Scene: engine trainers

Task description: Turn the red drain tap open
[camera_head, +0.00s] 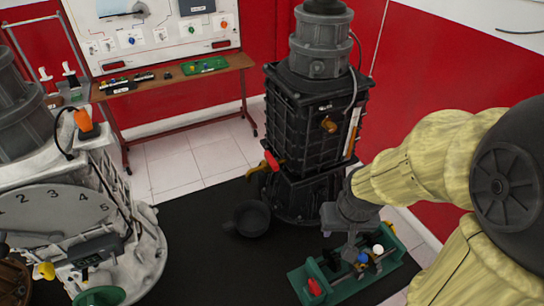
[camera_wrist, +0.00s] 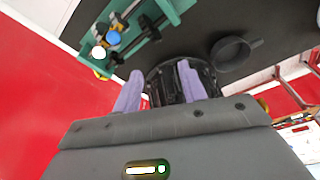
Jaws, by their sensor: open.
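A red tap handle (camera_head: 271,160) with a brass-coloured spout sits low on the left side of the tall black engine (camera_head: 308,130) in the head view. A round black pan (camera_head: 248,218) lies on the floor below it; the pan also shows in the wrist view (camera_wrist: 232,52). My gripper (camera_head: 350,250) is to the right of the engine's base, apart from the tap, over a green bench unit. In the wrist view my gripper (camera_wrist: 158,82) has two purple fingers spread apart with nothing between them. I cannot make out the red tap in the wrist view.
The green unit (camera_head: 295,279) with red, blue and white knobs lies under my gripper. A grey engine (camera_head: 70,215) stands at left. A wooden table (camera_head: 178,86) is behind. The black mat (camera_head: 205,240) between the engines is mostly clear.

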